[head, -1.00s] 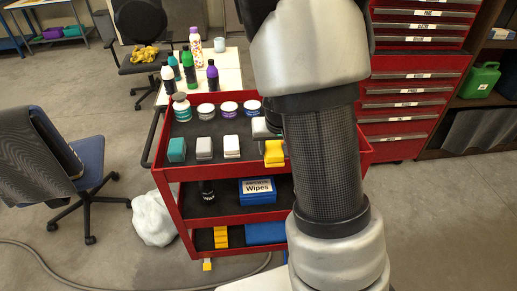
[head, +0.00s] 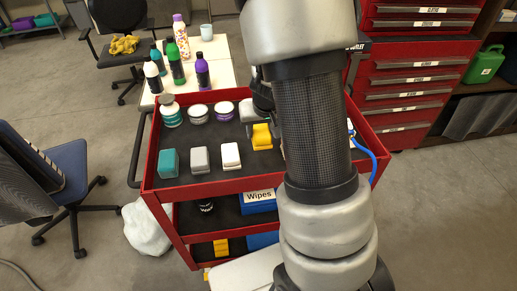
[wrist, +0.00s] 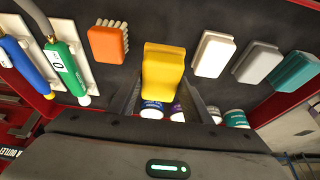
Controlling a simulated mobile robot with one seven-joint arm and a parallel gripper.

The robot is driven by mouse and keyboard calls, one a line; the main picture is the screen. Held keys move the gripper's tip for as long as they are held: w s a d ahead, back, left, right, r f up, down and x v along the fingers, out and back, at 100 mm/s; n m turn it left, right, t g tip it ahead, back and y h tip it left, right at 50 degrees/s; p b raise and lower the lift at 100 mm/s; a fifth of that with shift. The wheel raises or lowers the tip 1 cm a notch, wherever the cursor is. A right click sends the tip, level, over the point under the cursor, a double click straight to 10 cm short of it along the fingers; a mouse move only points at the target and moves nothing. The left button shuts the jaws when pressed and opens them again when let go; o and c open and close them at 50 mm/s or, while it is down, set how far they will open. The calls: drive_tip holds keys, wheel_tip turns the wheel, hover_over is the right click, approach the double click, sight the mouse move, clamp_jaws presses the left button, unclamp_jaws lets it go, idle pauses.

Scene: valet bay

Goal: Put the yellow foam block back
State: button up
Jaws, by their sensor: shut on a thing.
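The yellow foam block (head: 262,136) is in my gripper (head: 260,118), over the right part of the red cart's (head: 235,186) top tray. In the wrist view the yellow block (wrist: 163,75) sits between the two fingers of my gripper (wrist: 161,98), which is shut on it. A white block (head: 231,156), a grey block (head: 200,160) and a teal block (head: 168,163) stand in a row along the near edge, to its left in the head view. I cannot tell whether the yellow block touches the tray. My arm hides the tray's right part.
Round jars (head: 197,113) stand behind the block row. The wrist view shows an orange brush (wrist: 108,43) and green (wrist: 64,62) and blue (wrist: 24,66) handled tools beside the yellow block. A blue Wipes box (head: 259,202) is on the lower shelf. An office chair (head: 60,185) stands left.

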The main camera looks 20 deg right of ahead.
wheel_tip(320, 180, down, 8)
drive_tip(key=b, duration=0.3)
drive_tip(key=shift+s+r+b, duration=0.1)
drive_tip(key=shift+b, duration=0.25)
drive_tip(key=shift+r, duration=0.1)
drive_tip(key=o, duration=0.9)
